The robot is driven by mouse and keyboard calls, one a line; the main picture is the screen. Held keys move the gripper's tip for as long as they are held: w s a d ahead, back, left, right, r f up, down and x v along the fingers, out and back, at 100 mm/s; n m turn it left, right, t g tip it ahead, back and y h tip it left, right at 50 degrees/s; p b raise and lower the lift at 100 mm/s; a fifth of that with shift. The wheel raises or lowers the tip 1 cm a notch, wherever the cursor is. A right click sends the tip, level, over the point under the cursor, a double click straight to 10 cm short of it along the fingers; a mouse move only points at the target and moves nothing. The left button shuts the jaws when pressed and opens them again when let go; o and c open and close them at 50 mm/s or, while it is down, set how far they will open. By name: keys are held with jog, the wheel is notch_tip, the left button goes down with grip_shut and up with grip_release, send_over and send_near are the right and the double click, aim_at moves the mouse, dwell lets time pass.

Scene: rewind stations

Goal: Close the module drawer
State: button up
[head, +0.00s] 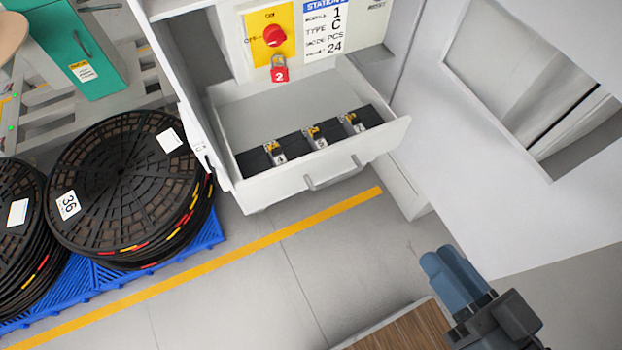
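The module drawer (385,138) is a light grey drawer pulled out of the white station cabinet in the head view. Its bar handle (334,178) is on the front face. Several black modules (290,147) with yellow and white labels stand in a row inside, near the front. My gripper (440,260) is at the lower right, with blue-grey fingers. It is apart from the drawer, to the right of and below the handle in the picture. The gap between the fingertips cannot be made out.
A red knob (275,36) on a yellow plate and a red padlock (279,72) sit above the drawer. Black reels (125,180) stand on a blue pallet (195,243) at left. A white panel (480,190) stands at right. Grey floor with a yellow line (255,245) is clear in front.

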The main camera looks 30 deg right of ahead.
jog(key=w+f+m+b, duration=0.2)
jog(key=f, duration=0.2)
jog(key=w+a+f+m+t+b, duration=0.1)
jog(key=w+f+m+b, duration=0.1)
jog(key=w+f, duration=0.1)
jog(key=w+a+f+m+b, duration=0.1)
jog(key=w+f+m+b, duration=0.1)
jog(key=f, duration=0.4)
jog(key=shift+w+b, duration=0.2)
jog(key=shift+b, duration=0.3)
grip_shut()
jog(key=m+t+b, duration=0.1)
jog(key=m+b, duration=0.6)
jog(key=m, duration=0.1)
send_near(302, 164)
jog(key=w, duration=0.2)
jog(key=w+p, duration=0.1)
jog(key=w, duration=0.1)
jog(key=w+p, duration=0.1)
jog(key=w, duration=0.2)
jog(key=shift+f, duration=0.3)
jog(key=shift+w+r, duration=0.1)
jog(key=shift+w, duration=0.4)
jog(key=w+b, duration=0.2)
jog(key=w, duration=2.4)
jog(key=shift+r+b, duration=0.15)
jog(key=shift+b, duration=0.15)
